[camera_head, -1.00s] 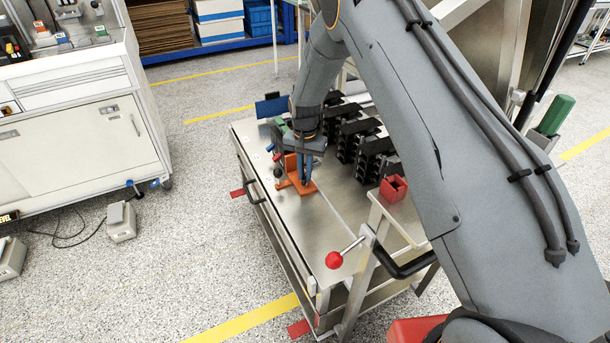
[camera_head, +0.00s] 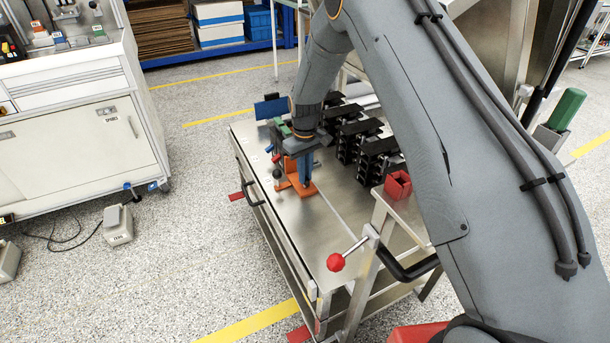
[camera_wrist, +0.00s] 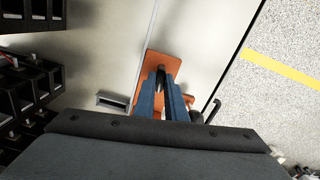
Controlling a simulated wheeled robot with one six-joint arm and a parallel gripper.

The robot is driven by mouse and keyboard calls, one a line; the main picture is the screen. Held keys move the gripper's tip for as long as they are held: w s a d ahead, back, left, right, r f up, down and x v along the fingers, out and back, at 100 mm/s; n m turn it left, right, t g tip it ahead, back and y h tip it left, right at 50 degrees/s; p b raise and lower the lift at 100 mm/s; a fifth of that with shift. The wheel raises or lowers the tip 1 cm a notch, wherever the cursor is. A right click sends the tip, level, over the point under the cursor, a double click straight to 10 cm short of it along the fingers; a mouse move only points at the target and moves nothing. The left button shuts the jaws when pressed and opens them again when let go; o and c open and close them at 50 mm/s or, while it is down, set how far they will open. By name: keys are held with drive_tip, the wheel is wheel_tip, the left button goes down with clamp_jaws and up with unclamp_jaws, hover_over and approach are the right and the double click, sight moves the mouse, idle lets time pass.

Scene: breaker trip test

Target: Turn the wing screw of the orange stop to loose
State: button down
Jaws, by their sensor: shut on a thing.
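The orange stop (camera_head: 301,190) stands on the steel cart top near its left edge. It also shows in the wrist view (camera_wrist: 162,60), partly covered by my fingers. My gripper (camera_head: 306,176) points down over the stop, its blue fingers shut on a small dark part at the stop. In the wrist view the fingers (camera_wrist: 163,84) sit either side of that part, which I take to be the wing screw (camera_wrist: 162,76). Its wings are mostly hidden, so I cannot tell how far it is turned.
Black breaker-like blocks (camera_head: 378,155) stand in a row right of the stop. A dark knob (camera_head: 277,173) is close on its left. A red open box (camera_head: 397,185) and a red ball-ended lever (camera_head: 336,262) are nearer.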

drive_tip(key=n, duration=0.4)
drive_tip(key=shift+n+b, duration=0.3)
drive_tip(key=shift+b, duration=0.05)
drive_tip(key=n, duration=0.3)
drive_tip(key=shift+n, duration=0.4)
drive_tip(key=n+b, duration=0.1)
drive_tip(key=n, duration=0.3)
drive_tip(key=shift+n, duration=2)
drive_tip(key=c, duration=1.8)
unclamp_jaws()
drive_tip(key=shift+r+b, duration=0.4)
drive_tip(key=shift+r, duration=3.55)
